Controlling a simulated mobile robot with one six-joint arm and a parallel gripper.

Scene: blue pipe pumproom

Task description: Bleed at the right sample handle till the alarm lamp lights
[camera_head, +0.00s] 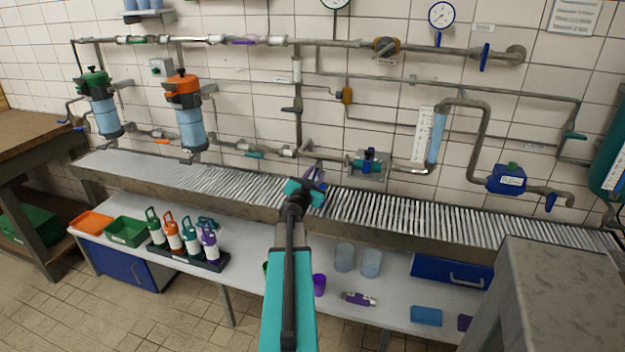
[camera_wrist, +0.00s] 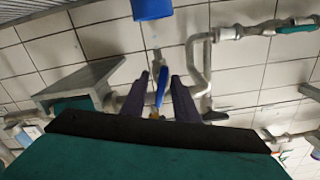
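My gripper (camera_head: 312,182) is at the wall pipework, above the middle of the long grating. In the wrist view its two dark fingers (camera_wrist: 161,85) are apart, with a slim blue handle (camera_wrist: 161,87) between them. Narrow gaps seem to show on both sides of the handle, so the fingers look open around it. In the head view my gripper hides this handle. I cannot tell which fitting is the alarm lamp, nor whether any lamp is lit.
A boxed valve (camera_head: 368,162) is mounted just right of my gripper. The grating (camera_head: 400,212) runs below the pipes. Under it, a shelf holds a bottle rack (camera_head: 213,263) and clear beakers (camera_head: 371,263). A grey block (camera_head: 550,285) stands at front right.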

